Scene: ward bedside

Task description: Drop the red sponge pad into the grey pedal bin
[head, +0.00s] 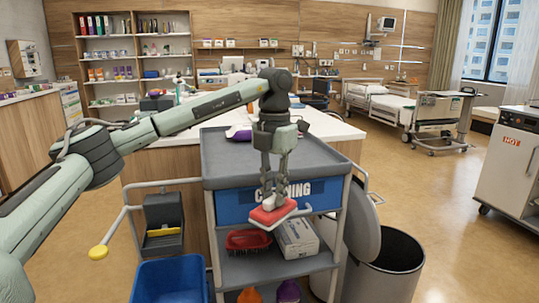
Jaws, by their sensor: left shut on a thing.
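My left gripper (272,195) points down in front of the grey cleaning cart (220,168). It is shut on the red sponge pad (268,217), which has a pale underside edge and a whitish piece on top between the fingers. The pad hangs in front of the cart's blue "CLEANING" panel, above the middle shelf. The grey pedal bin (392,255) stands on the floor right of the cart. Its mouth is open and dark inside, with the grey lid (361,228) tilted up on its left side. The bin is right of the gripper. My right gripper is not in view.
The cart's middle shelf holds a red brush (248,240) and a white box (297,238). Bottles stand below. A blue bucket (169,281) is at the cart's left. A white "HOT" cabinet (506,160) stands at far right. Open floor lies between it and the bin.

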